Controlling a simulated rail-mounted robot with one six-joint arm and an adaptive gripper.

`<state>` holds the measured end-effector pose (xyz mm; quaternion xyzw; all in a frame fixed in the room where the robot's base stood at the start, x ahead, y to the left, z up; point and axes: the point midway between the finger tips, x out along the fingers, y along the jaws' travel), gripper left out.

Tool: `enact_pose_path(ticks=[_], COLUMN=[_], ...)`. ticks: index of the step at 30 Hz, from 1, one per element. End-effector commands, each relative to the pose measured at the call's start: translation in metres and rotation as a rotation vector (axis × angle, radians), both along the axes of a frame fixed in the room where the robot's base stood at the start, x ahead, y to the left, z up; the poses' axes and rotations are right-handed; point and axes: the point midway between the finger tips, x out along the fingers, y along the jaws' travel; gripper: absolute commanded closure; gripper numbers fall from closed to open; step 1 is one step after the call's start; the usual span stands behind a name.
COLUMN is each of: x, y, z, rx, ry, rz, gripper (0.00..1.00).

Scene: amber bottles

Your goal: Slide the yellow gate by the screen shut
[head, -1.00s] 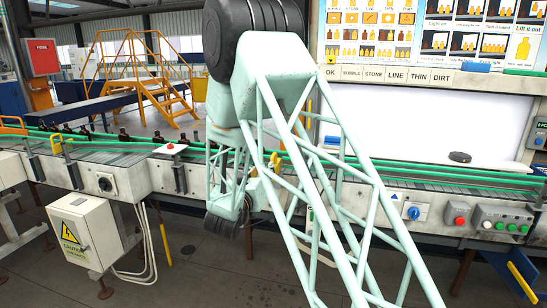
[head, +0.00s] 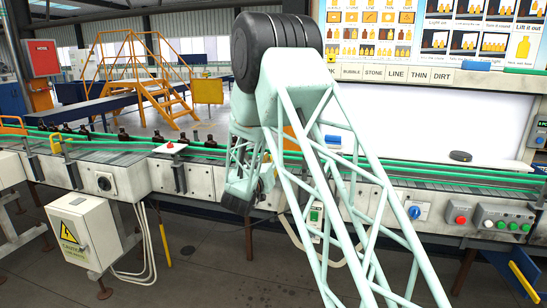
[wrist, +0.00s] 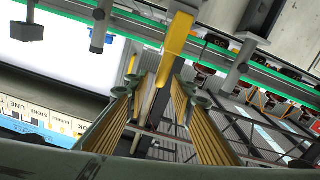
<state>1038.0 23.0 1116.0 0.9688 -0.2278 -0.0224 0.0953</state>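The yellow gate (wrist: 179,36) shows in the wrist view as a yellow bar on a grey mount at the upper middle, near the green rail. My gripper (wrist: 160,92) is open, its two fingers spread below the gate in that picture. The gate's lower end points toward the gap between the fingertips, and no contact shows.
The white screen (head: 420,125) stands behind the conveyor (head: 125,160). Green rails (wrist: 275,85) run along the conveyor. Amber bottles (head: 124,135) stand on the left stretch. Another yellow gate (head: 56,143) is at far left. A dark round object (head: 461,156) sits before the screen.

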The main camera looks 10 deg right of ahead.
Motion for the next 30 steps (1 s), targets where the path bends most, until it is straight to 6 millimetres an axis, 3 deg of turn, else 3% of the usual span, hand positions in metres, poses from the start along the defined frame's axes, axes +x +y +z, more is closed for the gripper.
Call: enact_pose_path(ticks=[9,23,30], x=[0.027,0.033,0.033], y=[-0.014,-0.017,-0.017], z=[0.000,0.000,0.000], rx=[0.001,0.000,0.000], ry=[-0.001,0.000,0.000], rz=[-0.001,0.000,0.000], gripper=[0.77,0.77,0.97])
